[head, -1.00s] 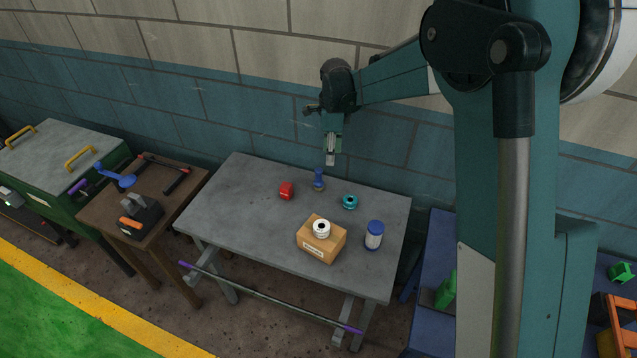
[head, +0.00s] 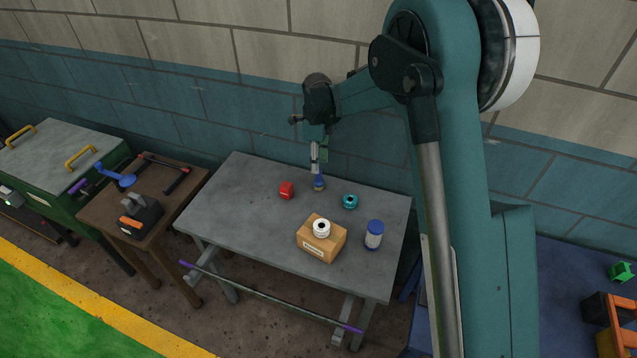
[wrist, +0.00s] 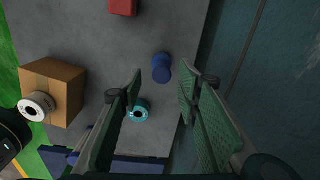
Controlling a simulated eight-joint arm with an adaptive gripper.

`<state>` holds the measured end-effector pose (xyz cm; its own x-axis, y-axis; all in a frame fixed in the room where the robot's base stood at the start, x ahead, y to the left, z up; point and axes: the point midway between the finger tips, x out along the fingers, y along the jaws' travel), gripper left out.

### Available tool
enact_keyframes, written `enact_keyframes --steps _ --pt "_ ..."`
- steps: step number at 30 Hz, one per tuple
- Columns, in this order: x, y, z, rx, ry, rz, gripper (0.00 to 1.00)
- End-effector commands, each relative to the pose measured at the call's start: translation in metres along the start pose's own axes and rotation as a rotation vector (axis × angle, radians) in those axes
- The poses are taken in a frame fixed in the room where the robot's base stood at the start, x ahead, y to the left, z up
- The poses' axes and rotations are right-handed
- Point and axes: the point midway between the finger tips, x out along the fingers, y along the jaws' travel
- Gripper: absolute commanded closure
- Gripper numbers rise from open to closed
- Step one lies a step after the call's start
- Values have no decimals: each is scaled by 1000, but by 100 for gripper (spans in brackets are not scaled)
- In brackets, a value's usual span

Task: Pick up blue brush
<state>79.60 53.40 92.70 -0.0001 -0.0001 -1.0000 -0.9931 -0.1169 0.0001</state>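The blue brush (head: 319,181) stands upright near the back edge of the grey table, its blue handle up and a tan base below. In the wrist view, the blue brush (wrist: 161,68) appears from above, ahead of the fingertips and roughly between their lines. My gripper (head: 318,168) is just above the brush in the head view, pointing down and partly overlapping its top. In the wrist view my gripper (wrist: 161,82) is open, with a wide gap between its green pads and nothing held. I cannot tell whether a finger touches the brush.
A red block (head: 287,190) and a teal ring (head: 350,202) sit either side of the brush. A cardboard box (head: 318,247) bearing a white roll (head: 321,228) and a blue-lidded jar (head: 374,236) stand nearer the front. The wall is close behind. The table's left part is clear.

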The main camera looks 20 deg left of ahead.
Motion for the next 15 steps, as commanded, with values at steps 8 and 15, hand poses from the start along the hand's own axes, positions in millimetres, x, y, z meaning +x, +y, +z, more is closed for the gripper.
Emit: enact_keyframes --steps 8,15 --pt "17 0 0 0 0 0 67" --pt "17 0 0 0 0 0 67"
